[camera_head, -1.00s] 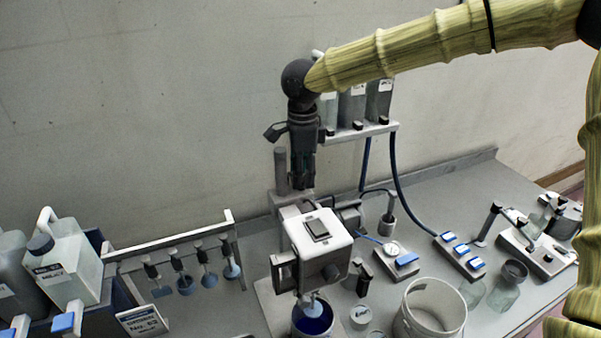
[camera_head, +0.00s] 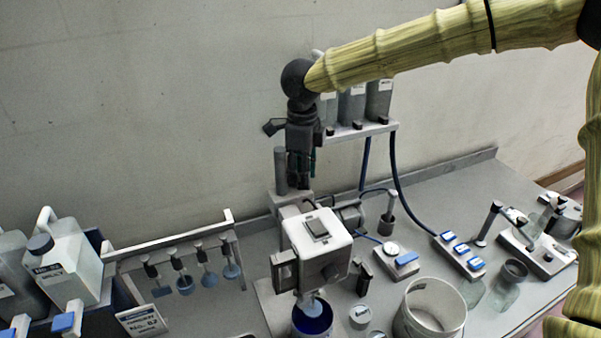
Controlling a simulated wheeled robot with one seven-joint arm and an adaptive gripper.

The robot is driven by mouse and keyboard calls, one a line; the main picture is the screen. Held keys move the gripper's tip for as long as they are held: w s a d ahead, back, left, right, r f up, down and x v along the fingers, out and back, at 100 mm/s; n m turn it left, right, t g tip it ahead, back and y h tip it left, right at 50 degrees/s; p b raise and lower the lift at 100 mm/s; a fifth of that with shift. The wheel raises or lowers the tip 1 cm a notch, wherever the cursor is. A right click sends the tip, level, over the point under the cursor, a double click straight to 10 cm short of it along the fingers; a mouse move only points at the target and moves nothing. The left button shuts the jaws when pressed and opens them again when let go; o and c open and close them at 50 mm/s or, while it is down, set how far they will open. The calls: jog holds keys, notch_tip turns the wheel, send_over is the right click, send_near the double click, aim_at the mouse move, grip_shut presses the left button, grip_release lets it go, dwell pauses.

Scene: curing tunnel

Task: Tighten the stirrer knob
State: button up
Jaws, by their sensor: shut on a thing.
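The stirrer has a white motor head (camera_head: 317,238) on a grey upright post (camera_head: 281,172). Its shaft and paddle reach down into a blue-lined pot (camera_head: 312,318). My gripper (camera_head: 299,183) points straight down behind the head, beside the post and over the stirrer's bracket. Its fingers are shut on the stirrer knob, which they hide almost wholly.
A rack with several hanging paddles (camera_head: 190,243) and white jugs (camera_head: 70,262) stand left. A white bucket (camera_head: 431,312), a small scale (camera_head: 396,255) and a blue-buttoned switch box (camera_head: 461,251) stand right. Bottles on a shelf (camera_head: 362,131) hang close behind my gripper.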

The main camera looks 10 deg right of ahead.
jog(key=shift+f, duration=0.1)
jog(key=o, duration=1)
jog(key=shift+s+d, duration=0.1)
jog(key=shift+d, duration=0.1)
jog(key=shift+a, duration=0.15)
jog(key=shift+r, duration=0.45)
notch_tip(320, 180, up, 11)
jog(key=shift+r, duration=0.1)
